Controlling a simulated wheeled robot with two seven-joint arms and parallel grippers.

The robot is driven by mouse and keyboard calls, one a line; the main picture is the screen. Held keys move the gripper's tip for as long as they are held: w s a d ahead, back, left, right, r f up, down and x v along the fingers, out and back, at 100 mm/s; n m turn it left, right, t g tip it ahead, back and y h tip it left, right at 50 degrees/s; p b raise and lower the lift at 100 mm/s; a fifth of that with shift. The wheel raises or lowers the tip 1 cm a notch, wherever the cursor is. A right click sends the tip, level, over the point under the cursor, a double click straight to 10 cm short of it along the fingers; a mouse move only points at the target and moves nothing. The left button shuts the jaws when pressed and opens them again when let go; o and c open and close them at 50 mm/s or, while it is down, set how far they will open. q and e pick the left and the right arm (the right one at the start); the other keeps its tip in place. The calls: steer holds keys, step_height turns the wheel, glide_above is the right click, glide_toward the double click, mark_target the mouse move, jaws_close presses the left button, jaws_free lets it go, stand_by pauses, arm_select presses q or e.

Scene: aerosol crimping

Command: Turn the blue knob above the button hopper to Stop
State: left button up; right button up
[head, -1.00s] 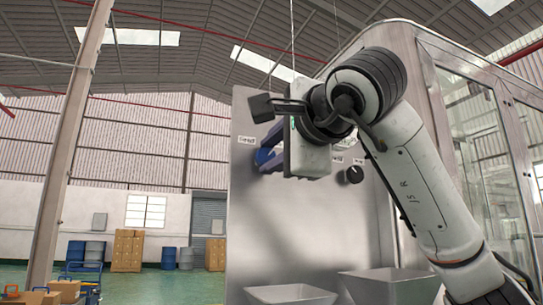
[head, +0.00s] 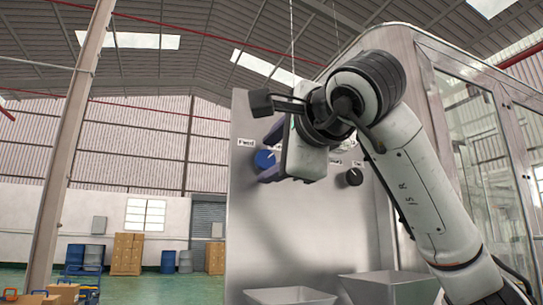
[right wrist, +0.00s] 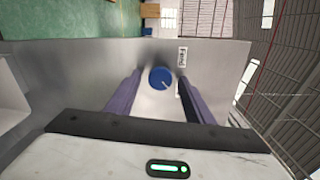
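The blue knob (head: 264,159) is on the upright steel panel, above the left hopper (head: 290,298). A label reading roughly "Feed" sits above it. My right gripper (head: 271,154) is at the knob with its fingers apart. In the right wrist view the knob (right wrist: 160,78) shows between the two spread purple fingers of the gripper (right wrist: 159,92), with clear gaps on both sides. A short pale pointer line on its face runs toward the lower right in that view. Part of the panel's labels is hidden behind my wrist. My left gripper is not in view.
A black knob (head: 354,176) is on the same panel, right of my wrist. A second hopper (head: 388,289) is at the lower right. A glass-doored cabinet (head: 470,130) stands behind my right arm. The space left of the panel is open, with boxes and drums far back.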

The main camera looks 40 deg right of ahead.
steer(key=b+v, duration=0.1)
steer(key=v, duration=0.9)
steer(key=shift+s, duration=0.2)
stand_by(0.4)
